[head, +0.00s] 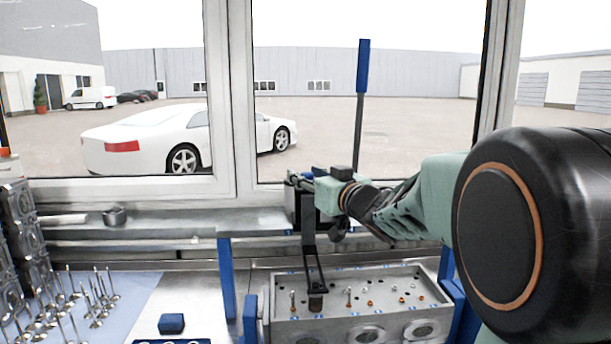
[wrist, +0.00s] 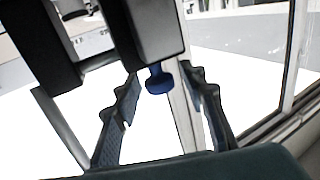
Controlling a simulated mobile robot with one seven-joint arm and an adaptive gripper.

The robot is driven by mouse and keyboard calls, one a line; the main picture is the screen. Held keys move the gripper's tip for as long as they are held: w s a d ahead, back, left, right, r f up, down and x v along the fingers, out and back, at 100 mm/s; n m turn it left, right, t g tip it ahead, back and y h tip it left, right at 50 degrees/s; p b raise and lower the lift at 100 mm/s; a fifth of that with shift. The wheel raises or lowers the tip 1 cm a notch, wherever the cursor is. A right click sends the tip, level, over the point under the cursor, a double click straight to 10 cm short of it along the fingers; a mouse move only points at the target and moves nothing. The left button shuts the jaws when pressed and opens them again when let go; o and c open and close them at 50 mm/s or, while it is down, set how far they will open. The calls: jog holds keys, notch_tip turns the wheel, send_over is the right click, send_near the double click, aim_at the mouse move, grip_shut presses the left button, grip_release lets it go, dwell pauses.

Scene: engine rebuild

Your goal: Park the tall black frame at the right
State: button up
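The black frame (head: 308,232) stands over the metal cylinder head (head: 262,316) in the head view. Its lower end has a slanted fork and a dark cylinder (head: 315,301) over the left part of the head. A tall lever with a blue grip (head: 363,66) rises behind my gripper (head: 318,182), which is at the frame's top. In the wrist view, the two fingers of my gripper (wrist: 162,98) are apart. A blue knob (wrist: 158,80) under a black block (wrist: 152,28) shows between their tips, with gaps on both sides. Whether a finger touches the frame is unclear.
Blue posts (head: 227,278) flank the cylinder head. Small valve parts (head: 372,302) lie in its tray-like top. Several upright valves (head: 98,300) stand at left, near a blue block (head: 171,323). A window and sill (head: 170,218) run behind. My arm covers the right side.

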jog(key=shift+c, duration=0.7)
grip_shut()
jog(key=shift+d, duration=0.15)
